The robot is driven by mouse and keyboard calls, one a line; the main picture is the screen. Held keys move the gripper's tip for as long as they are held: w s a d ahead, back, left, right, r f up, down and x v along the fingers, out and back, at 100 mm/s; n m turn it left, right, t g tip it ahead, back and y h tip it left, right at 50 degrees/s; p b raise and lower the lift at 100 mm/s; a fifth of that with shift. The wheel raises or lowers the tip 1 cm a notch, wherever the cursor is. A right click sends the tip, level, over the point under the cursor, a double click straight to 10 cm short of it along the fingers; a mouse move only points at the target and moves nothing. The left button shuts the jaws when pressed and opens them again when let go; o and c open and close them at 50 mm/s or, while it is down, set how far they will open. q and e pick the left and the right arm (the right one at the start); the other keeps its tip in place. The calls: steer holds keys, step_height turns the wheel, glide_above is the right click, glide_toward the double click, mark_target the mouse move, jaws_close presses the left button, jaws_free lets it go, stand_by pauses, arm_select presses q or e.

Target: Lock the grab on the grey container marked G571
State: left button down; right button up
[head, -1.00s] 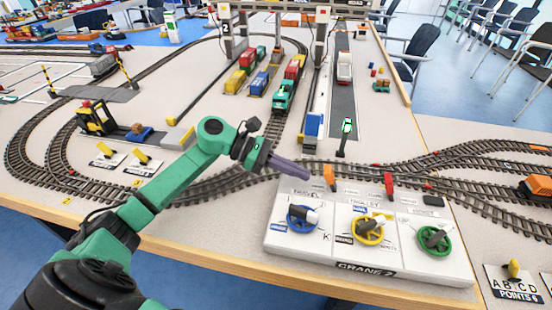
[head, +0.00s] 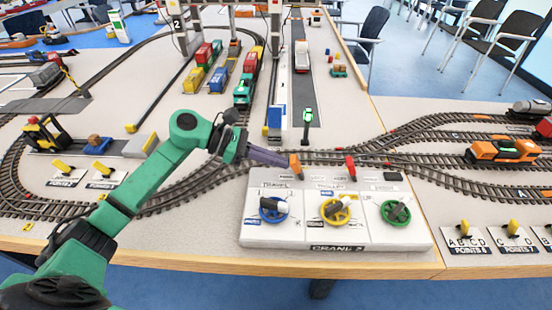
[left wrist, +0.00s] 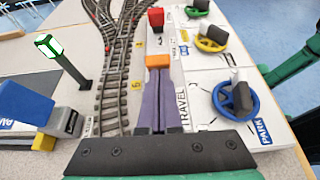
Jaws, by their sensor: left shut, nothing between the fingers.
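My left gripper (head: 285,161) is shut and empty, its purple fingers reaching to the orange lever (head: 295,166) at the back left of the CRANE 2 panel (head: 290,233). In the left wrist view the fingertips (left wrist: 157,72) lie right at the orange lever (left wrist: 158,61); I cannot tell whether they touch. A red lever (head: 350,167) stands farther right on the panel. A pale grey container (head: 301,55) sits in the road lane under the crane; its marking is too small to read, so I cannot confirm G571. The grab is not clearly visible. My right gripper is not in view.
The panel carries a blue wheel (head: 272,210), a yellow wheel (head: 336,211) and a green wheel (head: 396,213). A green signal post (head: 307,122) and a blue block (head: 276,118) stand behind it. Tracks run close along its back edge.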

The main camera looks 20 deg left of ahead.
mark_target(297, 160)
arm_select(q)
steer(key=shift+r, duration=0.15)
steer(key=shift+w+d+r+y+p, duration=0.1)
steer(key=shift+d+r+y+p, duration=0.25)
steer(key=shift+y+p, duration=0.35)
steer(key=y+p, duration=0.1)
steer(key=p, duration=0.1)
steer(key=d+r+y+p, duration=0.1)
steer(key=d+r+g+y+p, duration=0.1)
steer(key=p, duration=0.1)
steer(key=shift+w+d+r+y+p, duration=0.15)
steer(key=shift+w+d+y+p, duration=0.1)
steer(key=shift+w+y+p, duration=0.1)
steer(key=shift+w+d+g+y+p, duration=0.1)
steer(key=shift+d+g+y+p, duration=0.2)
steer(key=shift+d+y+p, duration=0.4)
steer(key=shift+a+f+b, duration=0.15)
steer(key=shift+f+b, duration=0.2)
steer(key=shift+f, duration=0.05)
steer(key=shift+r+p, duration=0.4)
steer(key=shift+r, duration=0.45)
steer(key=shift+a, duration=0.1)
